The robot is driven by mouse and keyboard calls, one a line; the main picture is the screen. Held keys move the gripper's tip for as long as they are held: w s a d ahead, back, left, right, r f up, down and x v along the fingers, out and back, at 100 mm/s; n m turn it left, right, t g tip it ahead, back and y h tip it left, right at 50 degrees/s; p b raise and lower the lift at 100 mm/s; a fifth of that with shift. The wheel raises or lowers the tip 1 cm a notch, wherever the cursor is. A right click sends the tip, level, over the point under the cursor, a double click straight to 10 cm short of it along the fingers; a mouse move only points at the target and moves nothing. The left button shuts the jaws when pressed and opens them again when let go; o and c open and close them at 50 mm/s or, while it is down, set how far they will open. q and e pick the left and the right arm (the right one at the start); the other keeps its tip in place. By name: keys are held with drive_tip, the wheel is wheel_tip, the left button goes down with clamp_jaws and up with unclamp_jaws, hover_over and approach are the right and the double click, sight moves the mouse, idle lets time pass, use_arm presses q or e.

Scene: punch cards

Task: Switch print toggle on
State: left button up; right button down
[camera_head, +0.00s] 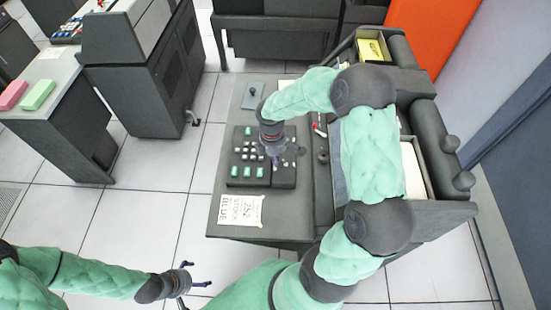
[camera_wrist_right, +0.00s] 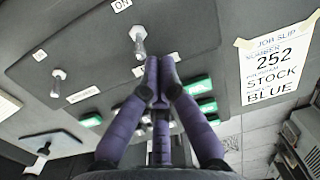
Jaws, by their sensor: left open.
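In the right wrist view a metal toggle (camera_wrist_right: 138,42) stands on a dark panel, with a white ON label (camera_wrist_right: 121,5) beyond it. Which toggle is the print toggle cannot be read. A second toggle (camera_wrist_right: 57,76) stands further left. My right gripper (camera_wrist_right: 155,62) has its purple fingers together, tips just below and right of the ON toggle; contact cannot be told. In the head view my right gripper (camera_head: 276,159) is over the control panel (camera_head: 239,142) and hides part of its switches. My left gripper (camera_head: 198,275) is open and empty, above the floor at bottom left.
Green keys (camera_head: 247,171) line the panel beside the toggles. A paper job slip (camera_head: 240,210) lies on the desk's near edge and reads 252, STOCK, BLUE. An open drawer-like bin (camera_head: 413,170) is right of the desk. Floor left of the desk is clear.

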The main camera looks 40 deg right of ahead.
drive_tip(key=shift+s+d+r+t+y+p, duration=0.2)
drive_tip(key=shift+t+y+p, duration=0.2)
drive_tip(key=shift+p, duration=0.25)
drive_tip(key=shift+d+r+p, duration=0.1)
drive_tip(key=shift+r+p, duration=0.05)
drive_tip(key=shift+p, duration=0.25)
drive_tip(key=shift+s+d+r+p, duration=0.35)
drive_tip(key=shift+s+d+p, duration=0.15)
drive_tip(key=shift+p, duration=0.7)
drive_tip(key=shift+f, duration=0.1)
drive_tip(key=shift+r+p, duration=0.7)
drive_tip(key=shift+r, duration=0.1)
